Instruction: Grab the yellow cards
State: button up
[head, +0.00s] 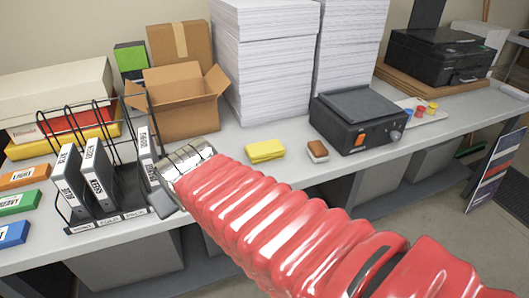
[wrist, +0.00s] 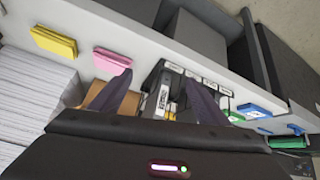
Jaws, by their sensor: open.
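The yellow cards (head: 264,150) lie as a small stack on the grey worktop, to the right of my arm's end in the head view. They also show in the wrist view (wrist: 53,41), at the upper left. My gripper (wrist: 158,76) is open, its two dark fingers apart with nothing held between them. It is away from the yellow cards, over the worktop near the file rack. In the head view my red sleeved arm hides most of the gripper. A pink stack (wrist: 112,60) lies between the yellow cards and my gripper in the wrist view; it is hidden in the head view.
An open cardboard box (head: 180,105) and tall paper stacks (head: 265,65) stand behind. A brown-and-white block (head: 317,151) and a black laminator (head: 357,118) are right of the yellow cards.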

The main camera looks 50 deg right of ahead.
aim_at(264, 145)
jog(key=o, duration=0.4)
jog(key=w+d, duration=0.1)
jog(key=d, duration=0.2)
jog(key=w+d+m+h, duration=0.1)
jog(key=d, duration=0.2)
jog(key=w+d+f+h, duration=0.1)
jog(key=d, duration=0.3)
jog(key=shift+m+t, duration=0.3)
jog(key=shift+t, duration=0.1)
jog(key=o, duration=0.3)
jog(key=d, duration=0.3)
jog(key=d+f+h, duration=0.1)
jog(key=d, duration=0.3)
jog(key=d+m+h, duration=0.1)
jog(key=d, duration=0.2)
jog(key=shift+w+d+f+t, duration=0.3)
jog(key=shift+d+f+t, duration=0.05)
jog(key=shift+t, duration=0.05)
jog(key=shift+o, duration=0.2)
jog(key=s+d+f+t, duration=0.1)
jog(key=s+d+f, duration=0.1)
jog(key=d, duration=0.2)
jog(key=s+d+f+m+t, duration=0.1)
jog(key=s+d, duration=0.1)
jog(key=d, duration=0.2)
jog(key=s+d+f, duration=0.2)
jog(key=d, duration=0.2)
jog(key=shift+d+f+m+t+h, duration=0.2)
jog(key=shift+f+m+t+h, duration=0.1)
jog(key=shift+m+t, duration=0.1)
